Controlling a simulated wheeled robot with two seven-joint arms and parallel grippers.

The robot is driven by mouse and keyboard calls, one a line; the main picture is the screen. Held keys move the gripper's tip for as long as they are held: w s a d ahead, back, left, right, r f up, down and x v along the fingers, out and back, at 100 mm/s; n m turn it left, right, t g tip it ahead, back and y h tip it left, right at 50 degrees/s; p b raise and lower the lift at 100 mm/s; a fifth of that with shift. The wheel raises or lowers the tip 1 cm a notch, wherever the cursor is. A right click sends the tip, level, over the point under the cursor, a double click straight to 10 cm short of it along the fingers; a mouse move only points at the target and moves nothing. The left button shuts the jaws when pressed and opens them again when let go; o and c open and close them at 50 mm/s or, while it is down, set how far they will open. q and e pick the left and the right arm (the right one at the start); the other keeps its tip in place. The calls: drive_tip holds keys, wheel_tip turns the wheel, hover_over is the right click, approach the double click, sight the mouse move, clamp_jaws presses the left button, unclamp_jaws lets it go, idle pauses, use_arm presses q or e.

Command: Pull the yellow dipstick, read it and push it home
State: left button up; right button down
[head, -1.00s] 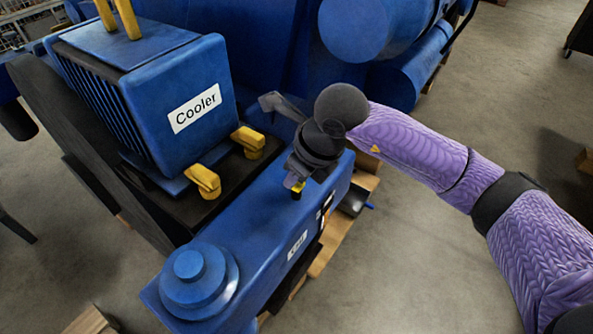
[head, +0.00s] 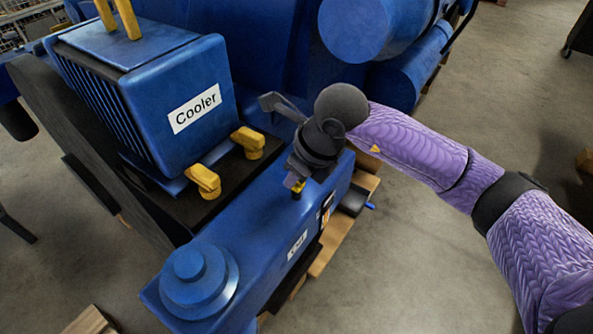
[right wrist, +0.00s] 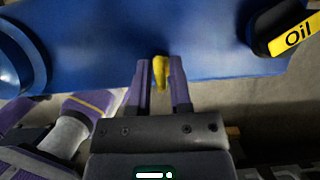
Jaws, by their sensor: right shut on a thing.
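The yellow dipstick (right wrist: 161,72) shows between the fingers of my right gripper (right wrist: 162,80) in the right wrist view. The fingers are shut on its yellow handle. In the head view my right gripper (head: 294,184) is over the top of the blue engine block (head: 258,232), near its right edge, and a small bit of the yellow dipstick (head: 298,190) shows below it. The dipstick's rod and its level marks cannot be seen. My left gripper is not in view.
A blue cooler (head: 150,98) with two yellow handles (head: 204,181) beside its base stands to the left. A round blue cap (head: 197,277) sits on the block's near end. A black part with a yellow "Oil" label (right wrist: 292,36) is at upper right in the wrist view.

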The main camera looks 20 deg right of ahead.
drive_tip(key=shift+r, duration=0.1)
wheel_tip(320, 180, up, 10)
drive_tip(key=p, duration=0.6)
drive_tip(key=shift+r, duration=0.25)
drive_tip(key=c, duration=0.5)
unclamp_jaws()
drive_tip(key=shift+c, duration=0.2)
drive_tip(key=p+v, duration=0.1)
drive_tip(key=v, duration=0.9)
